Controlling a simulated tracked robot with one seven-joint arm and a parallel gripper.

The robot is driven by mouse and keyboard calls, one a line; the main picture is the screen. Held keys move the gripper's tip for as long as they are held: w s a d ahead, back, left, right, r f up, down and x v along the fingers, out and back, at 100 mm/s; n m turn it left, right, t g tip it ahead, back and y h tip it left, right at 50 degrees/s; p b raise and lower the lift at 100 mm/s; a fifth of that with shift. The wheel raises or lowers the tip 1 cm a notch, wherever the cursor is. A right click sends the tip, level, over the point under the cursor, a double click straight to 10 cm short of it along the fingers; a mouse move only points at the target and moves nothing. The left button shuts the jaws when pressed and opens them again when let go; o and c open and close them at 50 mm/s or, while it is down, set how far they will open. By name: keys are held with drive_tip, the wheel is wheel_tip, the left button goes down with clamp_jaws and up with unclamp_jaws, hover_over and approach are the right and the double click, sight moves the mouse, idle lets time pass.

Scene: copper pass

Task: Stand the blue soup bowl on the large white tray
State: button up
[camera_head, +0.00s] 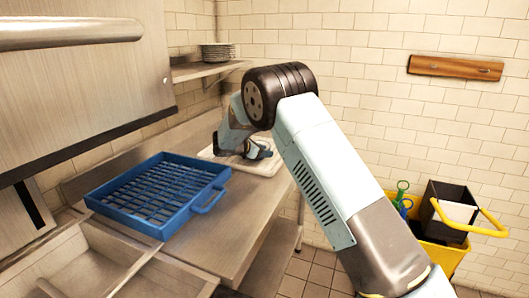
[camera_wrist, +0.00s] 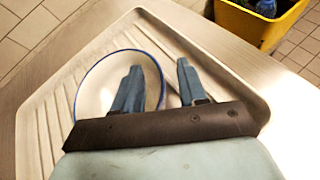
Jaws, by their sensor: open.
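The blue soup bowl (camera_wrist: 98,88) shows in the wrist view as a pale round bowl with a thin blue rim. It sits upright on the large white tray (camera_wrist: 48,122), which has ridges and a raised edge. My gripper (camera_wrist: 159,67) is open over the tray. One finger is over the inside of the bowl and the other is outside its right rim; I cannot tell if either touches. In the head view my gripper (camera_head: 258,151) is low over the white tray (camera_head: 268,168) at the counter's far end, and the bowl is hidden behind my arm.
A blue dish rack (camera_head: 158,195) stands on the steel counter nearer me, left of the tray. A sink basin (camera_head: 70,265) is at the lower left. A yellow mop bucket (camera_head: 440,255) stands on the floor at right.

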drive_tip(key=v, duration=1.2)
drive_tip(key=w+d+r+n+t+y, duration=0.25)
drive_tip(key=d+r+n, duration=0.2)
drive_tip(key=r, duration=0.35)
drive_tip(key=w+d+r+n+t+y, duration=0.1)
drive_tip(key=d+r+n+t+y, duration=0.15)
drive_tip(key=r+n, duration=0.45)
drive_tip(key=s+d+r+n+y, duration=0.3)
drive_tip(key=s+d+r+n, duration=0.1)
drive_tip(key=r+n, duration=0.25)
drive_tip(key=s+d+r+n+y, duration=0.3)
drive_tip(key=s+d+r+n, duration=0.15)
drive_tip(key=r+n, duration=0.2)
drive_tip(key=s+d+f+n+g, duration=0.2)
drive_tip(key=s+d+f+n, duration=0.2)
drive_tip(key=s, duration=1)
drive_tip(key=s+d+f+n+g+h, duration=0.1)
drive_tip(key=s+d+f+n+g, duration=0.2)
drive_tip(key=s+d+n, duration=0.7)
drive_tip(key=s+d+f+n+g, duration=0.3)
drive_tip(key=s+d+f+n, duration=0.2)
drive_tip(key=s, duration=1.2)
drive_tip(key=d+n, duration=0.2)
drive_tip(key=n, duration=0.1)
drive_tip(key=shift+s+n+h, duration=0.3)
drive_tip(key=shift+s+n, duration=0.05)
drive_tip(key=shift+s, duration=0.05)
drive_tip(key=shift+d, duration=0.1)
